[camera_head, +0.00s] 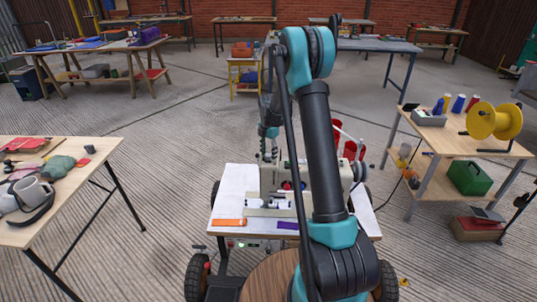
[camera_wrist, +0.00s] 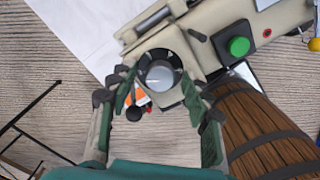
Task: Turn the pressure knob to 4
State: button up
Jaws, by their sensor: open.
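A cream machine (camera_head: 270,180) like a sewing machine stands on a small white-topped table in front of me. In the wrist view its cream body (camera_wrist: 208,28) fills the top. A round knob (camera_wrist: 160,72) with a silver face and dark rim sits on it between my fingers. My gripper (camera_wrist: 157,80) is open, one finger on each side of the knob; I cannot tell whether they touch it. Any number marks on the knob are too small to read. In the head view my gripper (camera_head: 268,145) is above the machine, and I cannot make out the knob there.
A green button (camera_wrist: 238,46) is on the machine, right of the knob. A wooden barrel (camera_wrist: 262,130) stands close at the lower right. An orange strip (camera_head: 230,222) and a purple strip (camera_head: 288,225) lie on the table's front edge. Side tables stand left and right.

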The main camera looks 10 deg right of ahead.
grip_shut()
jog(key=shift+m, duration=0.3)
